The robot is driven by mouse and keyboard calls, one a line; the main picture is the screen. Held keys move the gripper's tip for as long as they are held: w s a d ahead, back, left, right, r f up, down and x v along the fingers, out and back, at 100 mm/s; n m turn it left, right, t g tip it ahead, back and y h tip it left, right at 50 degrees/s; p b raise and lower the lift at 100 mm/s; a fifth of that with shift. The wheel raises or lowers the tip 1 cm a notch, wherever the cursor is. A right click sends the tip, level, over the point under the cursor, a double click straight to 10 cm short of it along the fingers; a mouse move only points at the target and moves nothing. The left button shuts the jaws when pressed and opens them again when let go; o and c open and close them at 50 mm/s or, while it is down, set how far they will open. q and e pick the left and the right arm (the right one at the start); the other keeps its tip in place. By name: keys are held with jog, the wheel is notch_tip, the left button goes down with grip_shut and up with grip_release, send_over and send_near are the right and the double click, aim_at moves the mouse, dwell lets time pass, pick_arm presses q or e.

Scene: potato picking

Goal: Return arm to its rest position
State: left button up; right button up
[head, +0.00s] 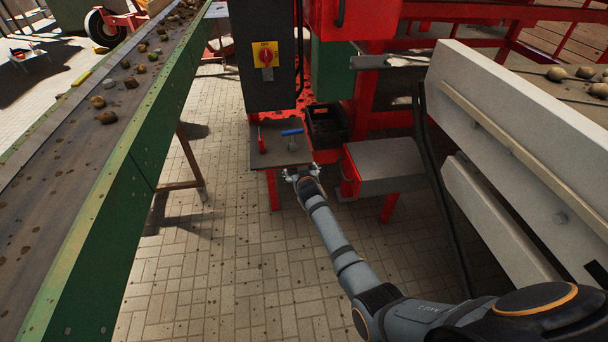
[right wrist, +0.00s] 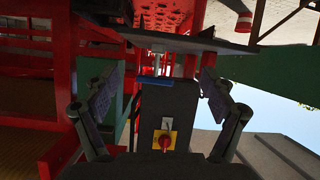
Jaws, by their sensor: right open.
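My right arm reaches in from the lower right of the head view. Its gripper (head: 302,174) is at the front edge of a small dark shelf (head: 270,158) on a red stand. In the right wrist view, which looks upside down, the right gripper (right wrist: 160,85) has its two fingers spread wide with nothing held between them. A tool with a blue handle (head: 292,132) stands out on the shelf; its blue handle (right wrist: 152,82) shows beyond the fingers in the wrist view. A red-handled tool (head: 262,140) is at the shelf's left. My left gripper is not in view.
A green-sided conveyor belt (head: 130,145) with several potatoes runs along the left. A dark control box with a yellow-and-red switch (head: 265,55) is behind the shelf. A red-legged grey box (head: 385,160) and white panels (head: 520,120) are on the right. Paved floor (head: 240,260) is open below.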

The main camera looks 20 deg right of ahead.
jog(key=shift+s+f, duration=0.15)
jog(key=shift+f, duration=0.1)
jog(key=s+d+f+n+g+y, duration=0.1)
jog(key=s+f+g, duration=0.2)
jog(key=s+f, duration=1.05)
jog(key=s+d+f+g, duration=0.1)
jog(key=s+f+g, duration=0.2)
jog(key=s+f, duration=1.05)
jog(key=s+d+f+g, duration=0.1)
jog(key=s+f, duration=0.4)
jog(key=s, duration=0.6)
jog(key=s+d+f+g, duration=0.1)
jog(key=s+f, duration=0.4)
jog(key=s, duration=0.6)
jog(key=s+d+f+g, duration=0.1)
jog(key=s+f+g, duration=0.2)
jog(key=s, duration=0.8)
notch_tip(320, 180, down, 2)
jog(key=shift+s+g, duration=0.2)
jog(key=shift+g, duration=0.1)
